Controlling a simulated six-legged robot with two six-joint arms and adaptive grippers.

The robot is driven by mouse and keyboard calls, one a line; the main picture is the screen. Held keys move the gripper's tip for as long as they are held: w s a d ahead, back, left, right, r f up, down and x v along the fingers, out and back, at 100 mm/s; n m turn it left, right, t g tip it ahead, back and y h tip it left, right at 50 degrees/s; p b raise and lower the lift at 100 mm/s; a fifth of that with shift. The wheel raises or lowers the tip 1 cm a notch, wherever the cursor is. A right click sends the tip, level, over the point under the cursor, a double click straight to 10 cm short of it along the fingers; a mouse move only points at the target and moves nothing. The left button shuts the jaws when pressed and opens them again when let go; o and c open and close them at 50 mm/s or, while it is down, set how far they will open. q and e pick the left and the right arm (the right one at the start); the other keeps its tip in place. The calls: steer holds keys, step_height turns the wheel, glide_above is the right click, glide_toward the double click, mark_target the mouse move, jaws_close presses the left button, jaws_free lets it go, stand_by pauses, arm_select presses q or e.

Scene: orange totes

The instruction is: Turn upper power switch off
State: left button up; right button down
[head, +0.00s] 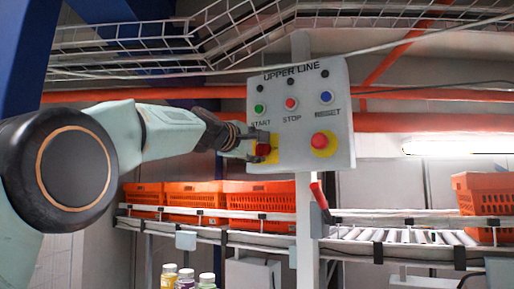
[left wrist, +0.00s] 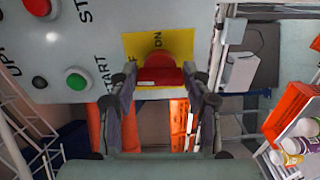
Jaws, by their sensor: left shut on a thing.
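The white "UPPER LINE" control panel (head: 300,125) stands on a post and faces me. Its red power switch (head: 263,149) sits on a yellow plate at the lower left, and it also shows in the left wrist view (left wrist: 160,72). My left gripper (head: 257,147) has reached the panel from the left and is shut on the red switch. In the left wrist view the two fingers lie on either side of the knob. "ON" is readable on the yellow plate; the lettering by the left finger is partly hidden. My right gripper is in neither view.
Green (head: 259,109), red (head: 291,104) and blue (head: 326,97) buttons sit above the switch. A red emergency button (head: 322,141) is to its right. Orange totes (head: 262,196) stand on a conveyor behind. Several bottles (head: 187,277) stand below.

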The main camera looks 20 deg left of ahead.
arm_select(q)
steer(key=shift+s+a+r+n, duration=0.1)
steer(key=shift+r+n, duration=0.3)
steer(key=o, duration=1.2)
steer(key=shift+w+f, duration=0.25)
steer(key=shift+f, duration=0.05)
steer(key=shift+c, duration=0.2)
steer(key=shift+s, duration=0.15)
steer(key=shift+s, duration=0.15)
steer(key=shift+s, duration=0.1)
